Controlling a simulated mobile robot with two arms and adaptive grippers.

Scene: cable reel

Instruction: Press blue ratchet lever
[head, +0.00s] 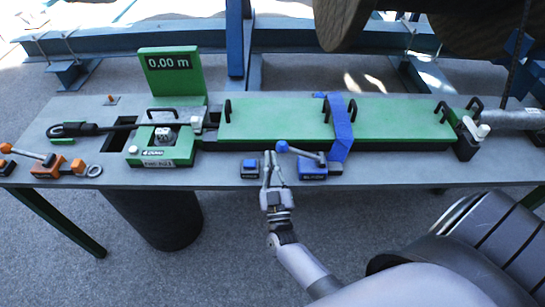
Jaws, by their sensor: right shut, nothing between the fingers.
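The blue ratchet lever (303,153) has a grey handle with a blue knob at its left end. It stands on a blue labelled base (313,172) at the front edge of the table. My right gripper (271,156) is upright just left of the lever, with its fingers shut and empty. Its fingertips are close to the blue knob; I cannot tell whether they touch it. My left gripper is not in view.
A small blue block (250,168) sits just left of my right gripper. A green cover (275,120) with black handles lies behind, crossed by a blue arm (341,128). A green display (170,72) reads 0.00 m. An orange lever (27,154) is at the far left of the table (225,175).

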